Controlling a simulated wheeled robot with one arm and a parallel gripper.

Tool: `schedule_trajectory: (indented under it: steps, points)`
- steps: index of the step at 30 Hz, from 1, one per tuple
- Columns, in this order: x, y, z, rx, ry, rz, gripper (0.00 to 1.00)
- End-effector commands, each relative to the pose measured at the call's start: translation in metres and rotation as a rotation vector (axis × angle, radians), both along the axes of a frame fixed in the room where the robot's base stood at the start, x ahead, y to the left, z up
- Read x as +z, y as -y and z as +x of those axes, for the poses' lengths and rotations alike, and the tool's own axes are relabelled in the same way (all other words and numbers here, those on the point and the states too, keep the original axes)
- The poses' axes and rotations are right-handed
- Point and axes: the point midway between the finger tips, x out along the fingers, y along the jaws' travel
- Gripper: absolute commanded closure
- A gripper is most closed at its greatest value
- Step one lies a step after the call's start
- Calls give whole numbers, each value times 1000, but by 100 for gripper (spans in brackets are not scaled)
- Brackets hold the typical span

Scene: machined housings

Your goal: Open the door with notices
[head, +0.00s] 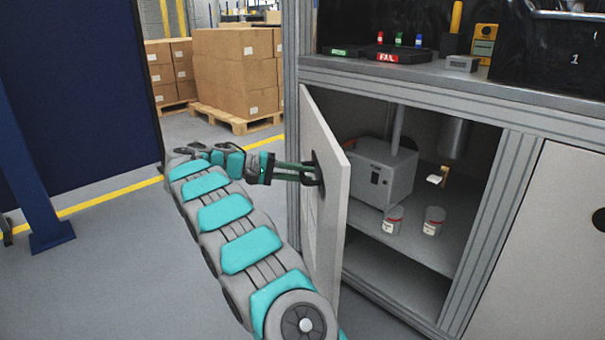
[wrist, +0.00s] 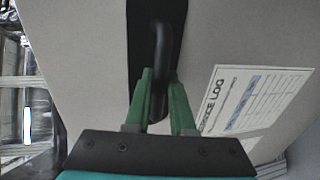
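The cabinet door (head: 322,200) stands swung out, well open, with the cabinet interior showing to its right. In the wrist view its grey outer face (wrist: 80,50) carries a printed notice (wrist: 255,98) ending in "LOG", right of the handle. The black bar handle (wrist: 161,45) sits on a dark plate. My gripper (wrist: 160,85) has its green fingers on both sides of the handle, closed on it. In the head view my gripper (head: 312,173) reaches the handle from the left, and the door's outer face is seen at a steep angle.
Inside the cabinet are a grey box-shaped unit (head: 375,172) and two small tins (head: 433,221). A second, closed door (head: 550,250) is at the right. Pallets of cartons (head: 235,70) stand behind. A blue panel (head: 75,90) stands left; the floor between is clear.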

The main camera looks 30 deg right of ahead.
Motion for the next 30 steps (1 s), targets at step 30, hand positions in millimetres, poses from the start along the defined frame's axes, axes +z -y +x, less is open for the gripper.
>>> schedule_trajectory:
  steps: [30]
  points:
    - [33,-1,1,2,5,-1,51]
